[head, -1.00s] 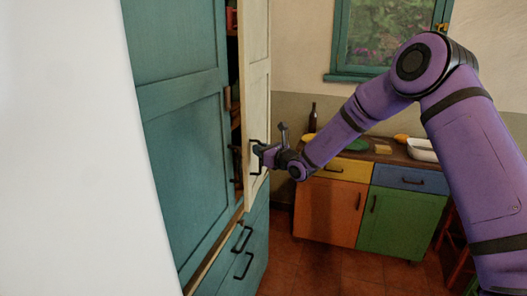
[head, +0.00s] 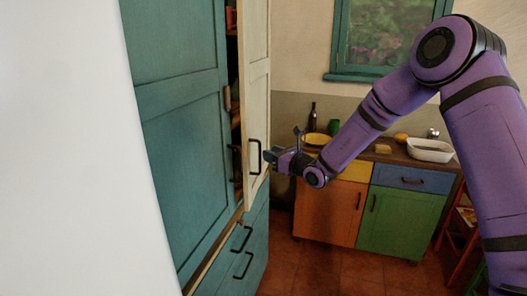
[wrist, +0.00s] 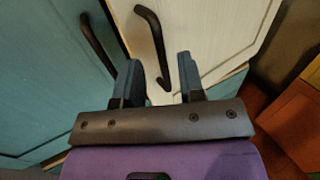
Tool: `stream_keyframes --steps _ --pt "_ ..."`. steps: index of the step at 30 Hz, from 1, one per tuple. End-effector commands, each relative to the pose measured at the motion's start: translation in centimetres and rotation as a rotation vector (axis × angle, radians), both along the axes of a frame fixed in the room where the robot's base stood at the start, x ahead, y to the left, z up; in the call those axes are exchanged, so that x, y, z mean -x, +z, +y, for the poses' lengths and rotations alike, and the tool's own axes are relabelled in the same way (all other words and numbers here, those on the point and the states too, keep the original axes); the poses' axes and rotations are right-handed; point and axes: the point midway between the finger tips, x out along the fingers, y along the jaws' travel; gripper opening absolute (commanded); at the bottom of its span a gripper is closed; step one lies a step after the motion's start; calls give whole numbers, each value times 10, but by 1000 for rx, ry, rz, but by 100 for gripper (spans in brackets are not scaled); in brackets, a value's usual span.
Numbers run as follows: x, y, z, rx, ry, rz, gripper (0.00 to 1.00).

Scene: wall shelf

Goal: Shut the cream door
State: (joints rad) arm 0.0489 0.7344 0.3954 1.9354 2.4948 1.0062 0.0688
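The cream door (head: 257,90) stands ajar at the right of the teal cupboard, with a dark gap along its left edge. Its dark bar handle (head: 254,157) is fully visible in the head view. My gripper (head: 283,146) is just right of this handle, fingers apart. In the wrist view the cream door (wrist: 215,35) fills the upper right. Its handle (wrist: 152,35) runs down toward the space between my two open fingers (wrist: 158,66). Nothing is held; whether a finger touches the handle or door cannot be told.
The teal door (head: 180,120) is left of the gap; its handle (wrist: 98,45) is close to my left finger in the wrist view. Teal drawers (head: 243,262) are below. A low coloured cabinet (head: 400,222) with dishes and a bottle stands behind. Red floor is open between.

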Motion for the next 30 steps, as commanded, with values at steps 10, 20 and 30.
stream_keyframes --steps 10,20,30 --pt "31 0 -33 1 0 -1 36" --pt "34 0 -36 0 1 -1 36" --pt "16 31 -40 -56 134 -48 0"
